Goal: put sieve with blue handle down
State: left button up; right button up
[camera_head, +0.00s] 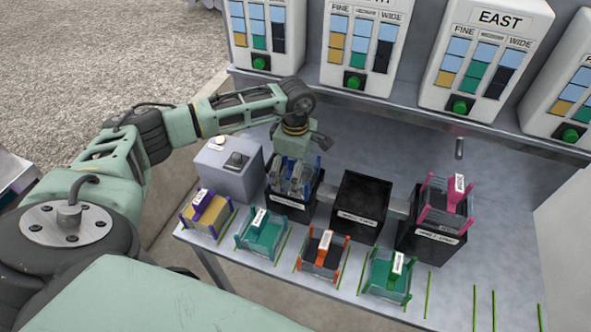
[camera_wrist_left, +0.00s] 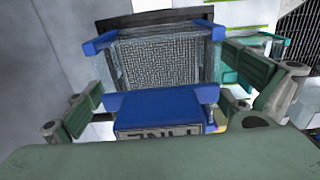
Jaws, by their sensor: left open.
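The sieve with the blue handle (camera_wrist_left: 160,103) fills the middle of the left wrist view, with its grey mesh behind the handle. In the head view it sits on the left black box (camera_head: 292,206), largely hidden by my left gripper (camera_head: 291,178). The left gripper is open over the sieve. In the left wrist view its green fingers stand apart on the left and right sides of the sieve, and whether they touch it is not clear. My right gripper is in neither view.
A middle black box (camera_head: 359,207) has nothing on it. A pink-handled sieve (camera_head: 447,205) sits on the right black box (camera_head: 430,240). Purple (camera_head: 207,209), teal (camera_head: 262,234), orange (camera_head: 322,256) and green (camera_head: 388,275) ones line the front. A grey button box (camera_head: 230,168) stands left.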

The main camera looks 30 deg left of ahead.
pick_arm(q)
jog(key=shift+r, duration=0.35)
notch_tip(320, 180, up, 11)
jog(key=b, duration=0.4)
jog(key=shift+f, duration=0.2)
jog(key=shift+r, duration=0.5)
